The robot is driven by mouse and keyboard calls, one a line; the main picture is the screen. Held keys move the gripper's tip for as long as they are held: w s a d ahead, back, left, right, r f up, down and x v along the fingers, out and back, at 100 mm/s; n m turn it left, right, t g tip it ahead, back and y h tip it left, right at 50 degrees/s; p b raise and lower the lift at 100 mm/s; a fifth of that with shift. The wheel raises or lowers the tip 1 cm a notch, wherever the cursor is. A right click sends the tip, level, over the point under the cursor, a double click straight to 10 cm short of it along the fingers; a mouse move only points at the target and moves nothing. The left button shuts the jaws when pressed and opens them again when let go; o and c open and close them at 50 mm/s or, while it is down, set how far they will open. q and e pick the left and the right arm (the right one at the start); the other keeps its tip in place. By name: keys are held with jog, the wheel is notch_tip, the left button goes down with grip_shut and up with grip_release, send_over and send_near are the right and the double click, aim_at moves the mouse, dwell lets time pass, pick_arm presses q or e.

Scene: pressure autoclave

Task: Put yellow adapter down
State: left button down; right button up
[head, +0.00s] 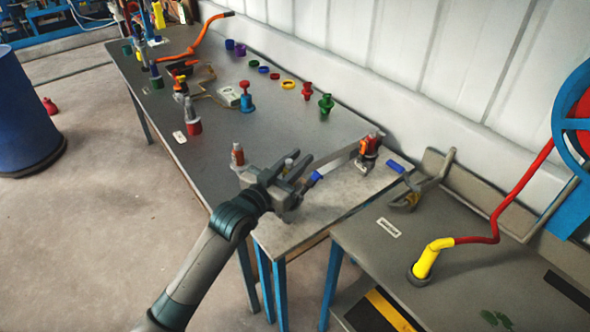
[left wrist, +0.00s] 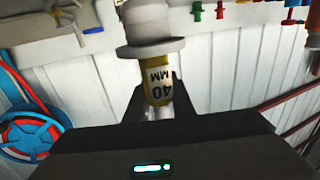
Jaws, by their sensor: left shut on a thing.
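The yellow adapter (left wrist: 158,80) has a dark "40 MM" marking and a wide grey collar. In the left wrist view it sits between the two fingers of my left gripper (left wrist: 155,105), which is shut on it. In the head view my left gripper (head: 303,168) is over the near part of the grey workbench (head: 225,150). There the adapter's yellow part is mostly hidden, and I cannot tell its height above the top. My right gripper is not in view.
A red-and-grey fitting (head: 238,156) stands just left of the gripper. An orange-and-dark tool (head: 369,150) and a blue-handled tool lie to the right. Coloured rings and fittings, including a green fitting (head: 326,106), stand farther back. The bench's middle has free room.

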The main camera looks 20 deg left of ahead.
pick_arm(q)
jog(key=shift+w+a+f, duration=0.35)
jog(key=shift+w+a, duration=0.1)
jog(key=shift+w, duration=0.05)
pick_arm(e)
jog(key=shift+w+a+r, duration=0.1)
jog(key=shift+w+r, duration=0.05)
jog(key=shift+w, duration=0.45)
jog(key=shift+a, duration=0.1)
pick_arm(q)
notch_tip(320, 180, down, 3)
jog(key=shift+f+p, duration=0.15)
jog(key=shift+p, duration=0.4)
jog(key=shift+f, duration=0.4)
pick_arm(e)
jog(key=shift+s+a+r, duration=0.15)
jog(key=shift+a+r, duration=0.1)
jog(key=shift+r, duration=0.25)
pick_arm(q)
jog(key=shift+f, duration=0.25)
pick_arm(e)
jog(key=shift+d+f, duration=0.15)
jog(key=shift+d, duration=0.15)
